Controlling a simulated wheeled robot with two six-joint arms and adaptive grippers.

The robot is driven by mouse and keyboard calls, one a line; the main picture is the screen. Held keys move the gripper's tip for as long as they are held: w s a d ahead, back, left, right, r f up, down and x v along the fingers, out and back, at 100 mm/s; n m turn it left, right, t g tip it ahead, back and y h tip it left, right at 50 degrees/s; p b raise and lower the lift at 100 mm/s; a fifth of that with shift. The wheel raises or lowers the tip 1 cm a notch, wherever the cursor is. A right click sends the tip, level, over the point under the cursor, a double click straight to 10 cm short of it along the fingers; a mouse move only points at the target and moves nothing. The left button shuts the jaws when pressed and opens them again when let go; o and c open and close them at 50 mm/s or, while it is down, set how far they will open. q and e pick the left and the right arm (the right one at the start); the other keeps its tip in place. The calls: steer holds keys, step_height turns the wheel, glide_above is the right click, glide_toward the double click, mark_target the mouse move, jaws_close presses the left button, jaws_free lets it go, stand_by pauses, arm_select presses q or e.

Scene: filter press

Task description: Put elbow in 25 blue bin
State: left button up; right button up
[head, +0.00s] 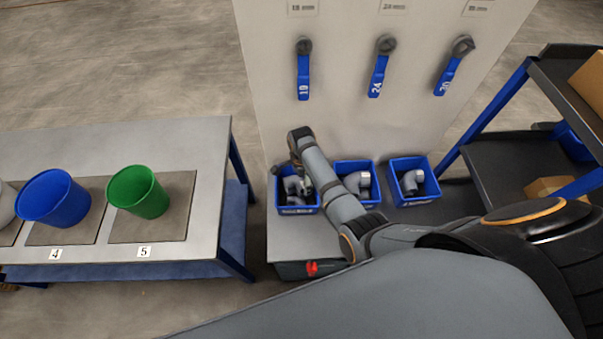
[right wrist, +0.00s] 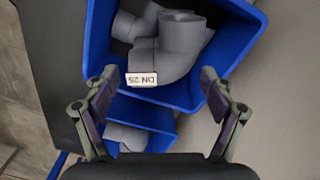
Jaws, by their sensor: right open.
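Three blue bins with grey pipe fittings stand in a row below the panel in the head view: a left bin (head: 299,210), a middle bin (head: 371,202) and a right bin (head: 416,201). My right gripper (head: 304,187) is over the left bin, partly hidden by my arm. In the right wrist view its fingers (right wrist: 157,80) are open and spread to either side of a grey elbow (right wrist: 178,55) with a white "DN 25" tag (right wrist: 142,79). The elbow lies with other grey fittings in a blue bin (right wrist: 240,40). I cannot tell whether a finger touches it. My left gripper is not in view.
The panel (head: 335,115) behind the bins carries three blue-handled valves. A table (head: 205,165) at left holds a blue bucket (head: 54,198) and a green bucket (head: 138,192). A shelf cart (head: 510,160) stands at right. Another blue bin (right wrist: 155,114) shows lower in the wrist view.

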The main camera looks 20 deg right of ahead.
mark_target(301, 181)
step_height(301, 181, up, 12)
steer(key=shift+r+b, duration=0.25)
steer(key=shift+b, duration=0.2)
